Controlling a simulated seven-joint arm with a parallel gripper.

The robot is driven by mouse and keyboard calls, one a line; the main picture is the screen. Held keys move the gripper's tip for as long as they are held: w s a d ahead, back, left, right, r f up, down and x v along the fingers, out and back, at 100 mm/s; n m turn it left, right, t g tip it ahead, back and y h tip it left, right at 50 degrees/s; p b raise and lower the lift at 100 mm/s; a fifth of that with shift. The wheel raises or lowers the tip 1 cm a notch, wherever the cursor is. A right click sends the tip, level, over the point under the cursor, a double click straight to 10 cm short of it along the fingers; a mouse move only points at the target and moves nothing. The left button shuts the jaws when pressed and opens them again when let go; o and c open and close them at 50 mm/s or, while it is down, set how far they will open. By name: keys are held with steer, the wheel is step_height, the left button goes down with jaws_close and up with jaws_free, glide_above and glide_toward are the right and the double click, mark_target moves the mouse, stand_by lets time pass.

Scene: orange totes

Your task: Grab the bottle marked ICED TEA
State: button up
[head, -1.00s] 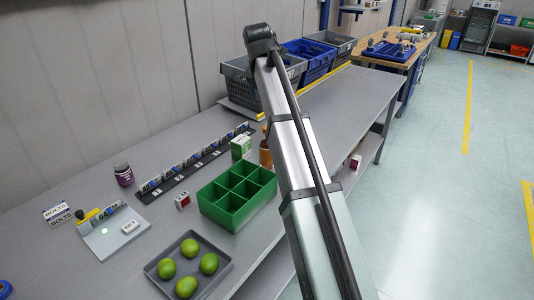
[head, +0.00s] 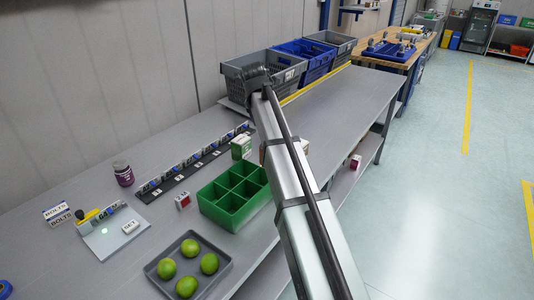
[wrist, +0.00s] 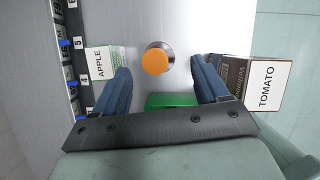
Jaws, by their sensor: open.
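In the wrist view, a round orange cap (wrist: 155,61) on a bottle is seen from above, lying ahead of and between the two blue fingers of my gripper (wrist: 160,72). The fingers are apart, with nothing held. The bottle's label is not readable from here, so I cannot confirm ICED TEA. In the head view my arm covers most of the bottle, and a brown sliver of it (head: 262,154) shows at the arm's left edge. My gripper is hidden behind the arm there.
An APPLE carton (wrist: 104,64) stands left of my fingers, a TOMATO carton (wrist: 262,84) close to the right finger. A green divided box (head: 232,196), a grey tray of limes (head: 160,267) and a numbered black strip (head: 190,172) share the bench. Farther right, the bench is clear.

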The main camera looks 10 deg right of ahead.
steer(key=x, duration=0.6)
steer(key=shift+w+a+f, duration=0.15)
steer(key=shift+w+f, duration=0.1)
steer(key=shift+f, duration=0.1)
jaws_close()
stand_by(0.6)
